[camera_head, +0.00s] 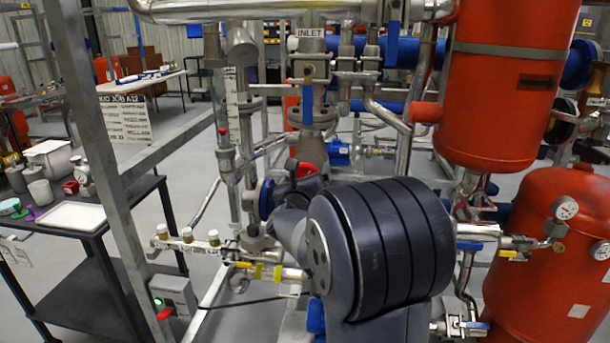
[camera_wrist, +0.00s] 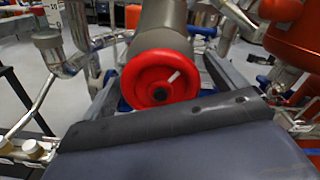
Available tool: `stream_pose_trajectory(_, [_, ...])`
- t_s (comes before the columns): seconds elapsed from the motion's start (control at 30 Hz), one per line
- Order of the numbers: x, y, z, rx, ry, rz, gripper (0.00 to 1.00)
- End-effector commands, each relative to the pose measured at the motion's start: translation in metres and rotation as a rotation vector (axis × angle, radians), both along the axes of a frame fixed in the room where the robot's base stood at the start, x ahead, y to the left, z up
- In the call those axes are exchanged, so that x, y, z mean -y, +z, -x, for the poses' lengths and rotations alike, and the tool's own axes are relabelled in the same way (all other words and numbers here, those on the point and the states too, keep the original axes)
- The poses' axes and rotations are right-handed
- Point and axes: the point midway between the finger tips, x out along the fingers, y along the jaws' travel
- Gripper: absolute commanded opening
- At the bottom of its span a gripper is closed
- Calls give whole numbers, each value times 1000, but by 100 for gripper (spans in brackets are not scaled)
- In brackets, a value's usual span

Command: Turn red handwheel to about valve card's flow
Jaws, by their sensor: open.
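The red handwheel (camera_wrist: 160,78) is in the middle of the wrist view, facing the camera, with a dark hub and a short pale mark at its upper right. It ends a thick grey valve body. In the head view, a red part (camera_head: 305,170), probably the same wheel, shows behind my arm. My gripper (camera_wrist: 160,68) is open, with dark fingers left and right of the wheel. I cannot tell whether they touch it. My arm hides the gripper in the head view. I cannot make out a valve card with readable flow text; a vertical scale (camera_head: 232,105) shows on a left pipe.
Metal pipes surround the wheel. Red tanks (camera_head: 508,75) stand to the right, the lower one with gauges (camera_head: 565,208). A grey frame post (camera_head: 85,120) and a dark cart (camera_head: 75,216) with containers are at left. Small capped valves (camera_head: 187,235) sit low.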

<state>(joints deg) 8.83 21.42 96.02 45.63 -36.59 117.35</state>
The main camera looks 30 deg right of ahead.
Motion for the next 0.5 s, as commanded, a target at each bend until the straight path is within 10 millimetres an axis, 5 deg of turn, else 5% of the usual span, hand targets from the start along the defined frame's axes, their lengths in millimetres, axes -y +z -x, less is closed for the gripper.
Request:
stream_pose_trajectory(0.27, [1,0,-1,-1,0,1,91])
stream_pose_trajectory(0.5, [0,0,-1,-1,0,1,72])
